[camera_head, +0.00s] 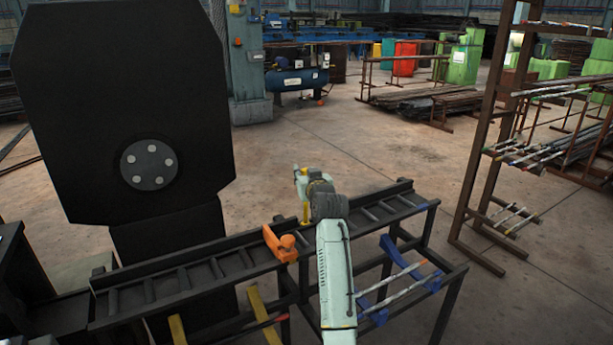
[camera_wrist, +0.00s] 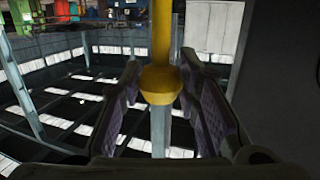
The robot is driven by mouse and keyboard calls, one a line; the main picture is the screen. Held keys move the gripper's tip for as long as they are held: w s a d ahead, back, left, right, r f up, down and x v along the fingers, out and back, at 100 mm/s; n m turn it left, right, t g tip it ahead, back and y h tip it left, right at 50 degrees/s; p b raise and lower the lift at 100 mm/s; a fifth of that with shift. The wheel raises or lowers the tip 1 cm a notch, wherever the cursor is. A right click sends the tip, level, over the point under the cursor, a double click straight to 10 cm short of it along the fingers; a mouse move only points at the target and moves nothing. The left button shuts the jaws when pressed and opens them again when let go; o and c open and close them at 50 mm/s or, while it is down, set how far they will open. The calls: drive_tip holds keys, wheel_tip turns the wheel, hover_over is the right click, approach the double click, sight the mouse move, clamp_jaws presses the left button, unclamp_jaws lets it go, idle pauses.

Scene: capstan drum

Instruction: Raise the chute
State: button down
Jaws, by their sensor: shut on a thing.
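The chute (camera_head: 212,270) is a long, dark trough with cross rungs. It runs from lower left to the right across the head view on a dark frame. A yellow handle (camera_head: 305,212) stands at the chute beside my wrist. In the wrist view, a yellow rod with a rounded, tapered knob (camera_wrist: 160,84) lies between the two dark fingers of my gripper (camera_wrist: 161,65). My gripper is shut on this yellow handle. My wrist partly hides the fingers in the head view.
A large black drum plate (camera_head: 110,70) with a bolted grey hub stands behind the chute at left. A lower rack (camera_head: 400,275) with blue holders and rods is right of my arm. A brown shelf frame (camera_head: 487,140) stands at right. Open floor (camera_head: 335,140) lies behind.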

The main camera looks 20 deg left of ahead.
drive_tip(key=shift+s+a+r, duration=0.1)
drive_tip(key=shift+s+r, duration=0.05)
drive_tip(key=shift+r, duration=0.1)
drive_tip(key=c, duration=1.4)
unclamp_jaws()
drive_tip(key=shift+o, duration=1)
drive_tip(key=shift+f, duration=0.1)
drive_tip(key=shift+s+d, duration=0.35)
drive_tip(key=shift+d, duration=0.05)
drive_tip(key=v, duration=1.1)
